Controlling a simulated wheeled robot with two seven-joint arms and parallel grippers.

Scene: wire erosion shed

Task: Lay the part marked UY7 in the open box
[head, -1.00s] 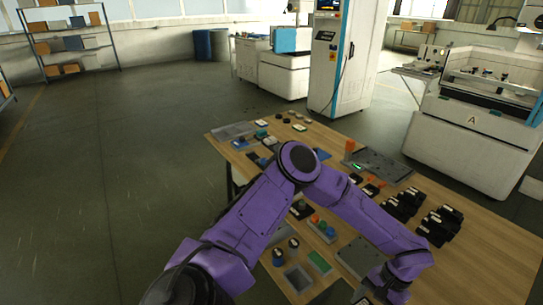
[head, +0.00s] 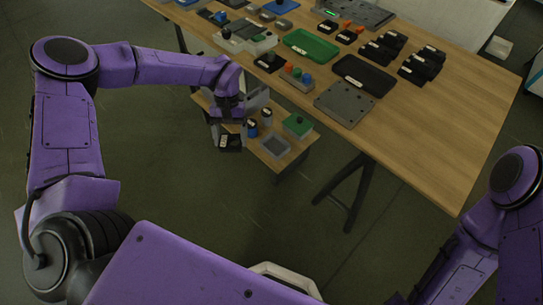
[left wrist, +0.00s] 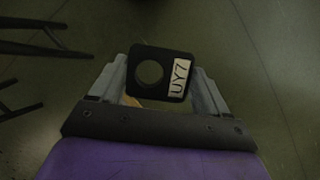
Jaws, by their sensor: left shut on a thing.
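My left gripper (head: 229,128) is shut on the UY7 part (left wrist: 163,73), a dark block with a round hole and a white label reading UY7. In the head view the held part (head: 230,142) hangs below the gripper, beside the low stand's left edge. A grey box (head: 275,147) with an open-looking top sits on the low stand. A green box (head: 298,124) beside it looks closed. My right arm shows at the right edge, but its gripper is out of the picture.
Above and behind is the wooden table (head: 440,130) with a green tray (head: 311,46), a black tray (head: 364,74), a grey plate (head: 345,103) and several black parts. Floor left of the stand is clear.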

